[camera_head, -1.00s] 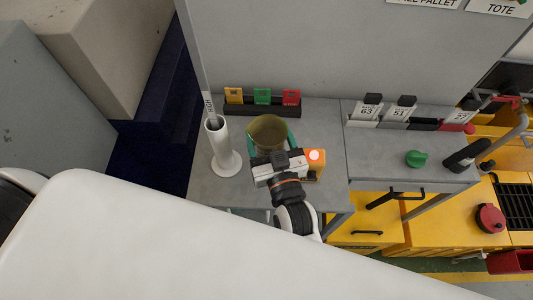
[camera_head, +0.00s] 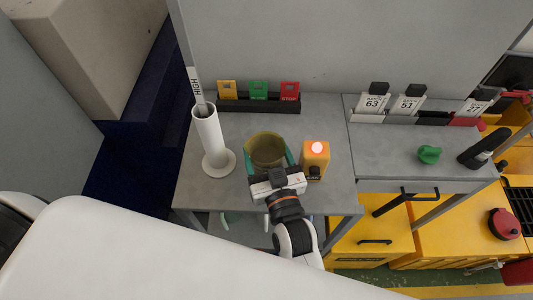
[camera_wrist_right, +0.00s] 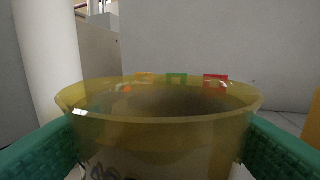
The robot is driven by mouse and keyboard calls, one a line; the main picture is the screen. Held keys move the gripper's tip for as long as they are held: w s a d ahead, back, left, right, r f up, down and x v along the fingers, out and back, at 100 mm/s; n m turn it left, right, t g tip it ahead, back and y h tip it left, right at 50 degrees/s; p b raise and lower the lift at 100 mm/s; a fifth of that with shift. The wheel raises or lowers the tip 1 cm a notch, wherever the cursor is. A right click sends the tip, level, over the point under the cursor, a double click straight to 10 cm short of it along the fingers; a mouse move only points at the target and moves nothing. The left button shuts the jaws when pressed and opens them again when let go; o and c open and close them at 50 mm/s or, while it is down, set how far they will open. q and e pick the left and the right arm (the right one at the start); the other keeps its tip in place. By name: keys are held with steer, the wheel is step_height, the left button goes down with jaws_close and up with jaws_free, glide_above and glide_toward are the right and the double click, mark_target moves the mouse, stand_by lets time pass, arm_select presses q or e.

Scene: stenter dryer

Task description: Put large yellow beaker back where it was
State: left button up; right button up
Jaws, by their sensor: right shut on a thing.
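The large yellow beaker (camera_head: 267,148) is see-through and upright, over the left grey table. It fills the middle of the right wrist view (camera_wrist_right: 160,128). My right gripper (camera_head: 269,160) is shut on it, with green fingers pressing its two sides. The beaker's base is hidden behind the gripper, so I cannot tell whether it touches the table. My left gripper is not in view.
A white cylinder (camera_head: 210,140) on a round foot stands left of the beaker. An orange box with a lit button (camera_head: 315,160) stands close on its right. A black rack (camera_head: 250,104) with coloured cards is behind. Bare table (camera_head: 332,118) shows at the back right.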

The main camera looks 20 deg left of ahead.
steer(key=o, duration=1.4)
steer(key=shift+f, duration=0.1)
steer(key=b+v, duration=0.2)
steer(key=v, duration=1)
steer(key=shift+b, duration=0.3)
